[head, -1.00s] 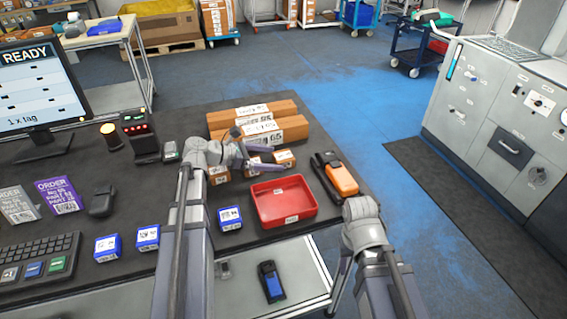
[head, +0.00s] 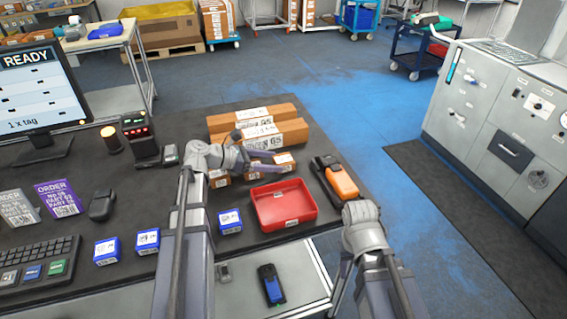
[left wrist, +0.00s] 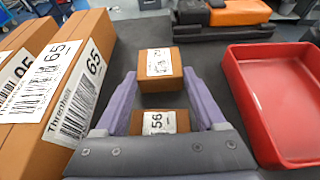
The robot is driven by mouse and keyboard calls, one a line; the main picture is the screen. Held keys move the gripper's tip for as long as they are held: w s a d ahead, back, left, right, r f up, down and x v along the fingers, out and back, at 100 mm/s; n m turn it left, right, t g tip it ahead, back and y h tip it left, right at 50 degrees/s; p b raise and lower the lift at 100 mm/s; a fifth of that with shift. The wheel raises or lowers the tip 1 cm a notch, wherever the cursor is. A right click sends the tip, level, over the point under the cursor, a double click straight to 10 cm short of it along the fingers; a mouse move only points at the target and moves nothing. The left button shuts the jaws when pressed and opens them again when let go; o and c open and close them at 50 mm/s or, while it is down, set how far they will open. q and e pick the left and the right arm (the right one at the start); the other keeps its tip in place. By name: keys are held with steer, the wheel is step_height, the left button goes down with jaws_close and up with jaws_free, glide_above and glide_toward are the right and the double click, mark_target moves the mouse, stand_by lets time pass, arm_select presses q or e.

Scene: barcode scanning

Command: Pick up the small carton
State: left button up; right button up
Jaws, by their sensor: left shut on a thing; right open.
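Several small brown cartons with white labels stand in a row on the dark table. My left gripper (head: 280,165) reaches over this row and is shut on the carton at its right end (head: 285,158). In the left wrist view this far carton (left wrist: 160,66) sits between the two purple fingertips. A nearer carton (left wrist: 158,122), label "56", lies between the finger bases, partly hidden by the gripper body. The held carton appears to be at table level. My right gripper (head: 342,278) is low at the table's front right, open, its fingers only partly seen, with nothing seen in it.
Two long brown boxes (head: 255,117) lie just behind the row. A red tray (head: 285,222) is in front of it, and an orange and black device (head: 340,180) is to the right. Several blue boxes (head: 148,240) lie in front. A monitor (head: 40,90) stands at left.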

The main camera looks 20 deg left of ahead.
arm_select(q)
steer(key=shift+c, duration=0.3)
steer(key=shift+r, duration=0.1)
step_height(320, 180, up, 10)
steer(key=p, duration=1)
steer(key=s+a+f+n+t+y+p, duration=0.15)
steer(key=s+a+n+y, duration=0.3)
steer(key=s+a, duration=0.95)
steer(key=s+a+n+t+y+p, duration=0.1)
steer(key=s+a+n+y+p, duration=0.15)
steer(key=s+a+n, duration=1.05)
steer(key=shift+w+a+f+m+y+b, duration=0.15)
steer(key=shift+w+a+f+m+b, duration=0.85)
steer(key=shift+w+a, duration=0.3)
steer(key=shift+w+a+f+m+y+b, duration=0.1)
steer(key=shift+w+a+f+m+b, duration=0.7)
steer(key=shift+w+a+m+b, duration=0.4)
steer(key=shift+w+a+f+m+y+b, duration=0.15)
steer(key=shift+w+a+f+m+b, duration=0.75)
steer(key=shift+w+a+m, duration=0.4)
steer(key=s+d+r+p, duration=0.7)
steer(key=s+r+p, duration=0.3)
steer(key=shift+s, duration=0.4)
